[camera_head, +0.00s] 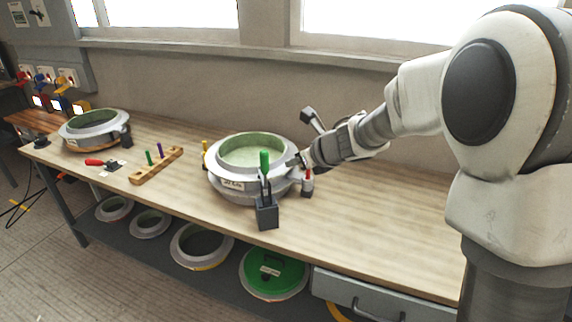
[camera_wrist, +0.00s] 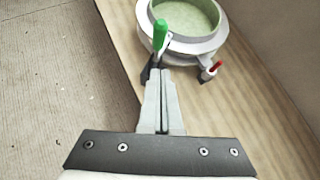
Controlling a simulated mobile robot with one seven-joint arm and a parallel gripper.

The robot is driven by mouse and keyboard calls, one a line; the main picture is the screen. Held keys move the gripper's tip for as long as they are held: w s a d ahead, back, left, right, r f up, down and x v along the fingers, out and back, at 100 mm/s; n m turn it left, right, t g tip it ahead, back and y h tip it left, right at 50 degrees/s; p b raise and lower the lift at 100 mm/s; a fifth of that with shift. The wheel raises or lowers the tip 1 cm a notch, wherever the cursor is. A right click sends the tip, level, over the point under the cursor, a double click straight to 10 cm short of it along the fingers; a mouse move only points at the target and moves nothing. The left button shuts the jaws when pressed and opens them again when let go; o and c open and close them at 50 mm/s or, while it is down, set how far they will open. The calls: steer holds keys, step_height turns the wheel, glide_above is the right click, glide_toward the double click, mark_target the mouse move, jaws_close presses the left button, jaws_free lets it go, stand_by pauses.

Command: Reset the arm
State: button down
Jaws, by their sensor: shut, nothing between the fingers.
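My arm reaches in from the right in the head view, and my gripper (camera_head: 296,161) is at the right side of a round white mould with a pale green inside (camera_head: 229,184). In the wrist view my gripper (camera_wrist: 160,76) has its two fingers together, with nothing seen between them. A green-handled tool (camera_head: 264,160) stands upright in a small dark holder (camera_head: 267,214) in front of the mould. Its green handle also shows just beyond my fingertips in the wrist view (camera_wrist: 160,36). I cannot tell whether they touch.
A small red-topped item (camera_head: 308,184) stands right of the mould. More moulds lie on the lower shelf. The bench's right part (camera_head: 390,205) is clear.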

steer(key=s+d+r+m+t+h, duration=0.2)
steer(key=s+d+r+m+h, duration=0.25)
steer(key=d+r+m, duration=0.55)
steer(key=s+d+r+m+t+h, duration=0.3)
steer(key=s+d+m, duration=0.35)
steer(key=m, duration=0.75)
steer(key=s+f+m+g, duration=0.3)
steer(key=s+m, duration=0.7)
steer(key=s, duration=0.1)
steer(key=s+a+f+m+g+y, duration=0.1)
steer(key=s+f+m+g, duration=0.3)
steer(key=s+m, duration=0.6)
steer(key=shift+s+a+f+g, duration=0.25)
steer(key=shift+s+g, duration=0.05)
steer(key=shift+s, duration=0.4)
